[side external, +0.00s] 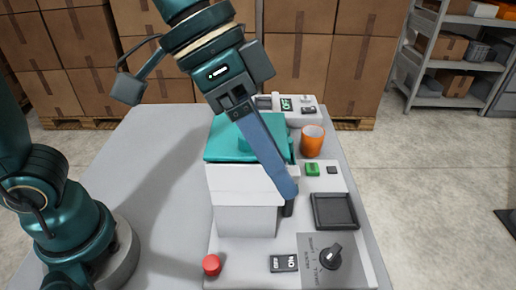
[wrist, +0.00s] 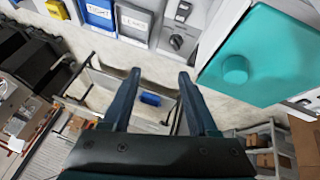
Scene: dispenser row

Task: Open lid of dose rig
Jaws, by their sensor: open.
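The dose rig's white box (side external: 245,217) stands on the grey table. Its teal lid (side external: 222,147) lies over the top and looks shut. My arm and gripper hide part of the lid. In the wrist view the lid (wrist: 280,60) shows at the upper right with its round teal knob (wrist: 235,69). My gripper (side external: 290,198) points down in front of the box's right side in the side view. In the wrist view my gripper (wrist: 158,77) is open, its two fingers apart with nothing between them, left of the lid. I cannot tell whether it touches the box.
The table's left part is clear.

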